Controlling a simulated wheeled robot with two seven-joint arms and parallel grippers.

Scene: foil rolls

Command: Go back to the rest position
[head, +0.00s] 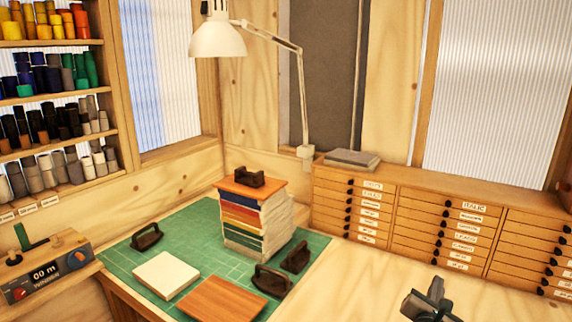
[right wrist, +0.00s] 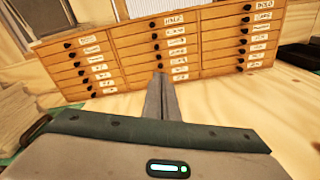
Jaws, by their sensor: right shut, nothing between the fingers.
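My right gripper (head: 432,298) shows at the bottom right of the head view, over the bare wooden bench top. Its two fingers (right wrist: 161,90) are together in the right wrist view, with nothing between them, and point toward the drawer cabinet. My left gripper is not in view. No foil roll is near the right gripper. The foil rolls (head: 62,75) stand in colour rows on the wall shelf at the far left.
A green mat (head: 190,232) carries a book stack (head: 245,225), a white block (head: 166,275), a brown board (head: 222,299) and several dark handled tools. The drawer cabinet (head: 440,225) stands behind the bench. A lamp (head: 217,40) hangs above. A winder (head: 45,268) sits left. Bench (head: 350,275) is clear.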

